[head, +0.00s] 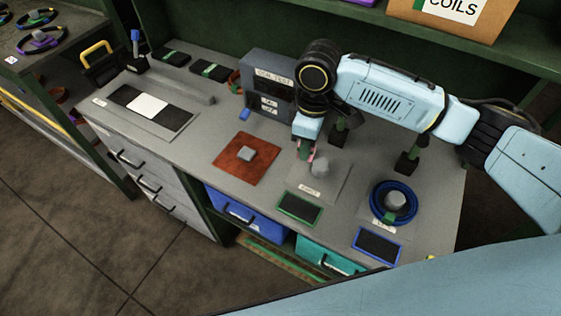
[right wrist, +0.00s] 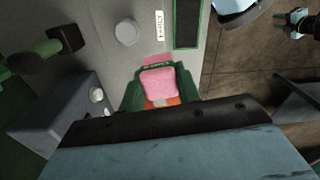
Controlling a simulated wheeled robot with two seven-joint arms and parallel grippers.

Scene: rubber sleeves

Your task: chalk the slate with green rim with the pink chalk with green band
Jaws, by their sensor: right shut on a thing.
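My right gripper (head: 306,150) is shut on the pink chalk (right wrist: 158,83), held above the bench; dark green shows around the chalk between the fingers in the right wrist view. A little pink also shows at the fingertips in the head view. The slate with green rim (head: 299,208) lies flat at the bench's front edge, below the gripper in the head view and apart from the chalk. Part of it shows at the top of the right wrist view (right wrist: 187,22). Its dark face shows no clear mark.
A grey knob (head: 320,167) and a white label stand behind the green-rimmed slate. A blue-rimmed slate (head: 377,245) and blue ring (head: 393,203) lie to its right. A rust-coloured mat (head: 246,158) with a grey block lies left. A grey box (head: 267,82) stands behind.

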